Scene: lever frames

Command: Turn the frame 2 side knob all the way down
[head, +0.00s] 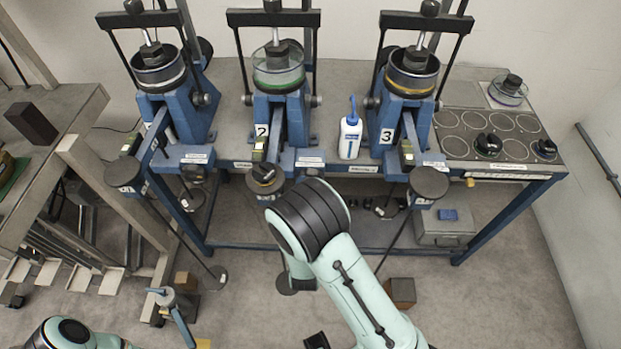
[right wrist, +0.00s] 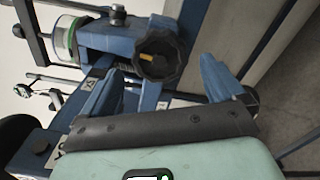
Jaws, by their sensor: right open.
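Frame 2 (head: 276,100) is the middle blue lever frame on the bench, with a glass cup ringed in green. Its side knob (head: 264,173) is black with an orange-yellow mark and sits at the front, just beyond my right wrist. In the right wrist view the knob (right wrist: 158,54) is round and lobed. My right gripper (right wrist: 160,82) is open, its two blue fingers pointing toward the knob. The knob appears between and beyond the fingertips; I cannot tell whether they touch it. My right arm hides that gripper in the head view.
Lever frame 1 (head: 172,98) stands to the left and lever frame 3 (head: 407,95) to the right. A white bottle with a blue cap (head: 350,135) stands between frames 2 and 3. A grey box (head: 445,227) sits under the bench at right. Floor shows at lower right.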

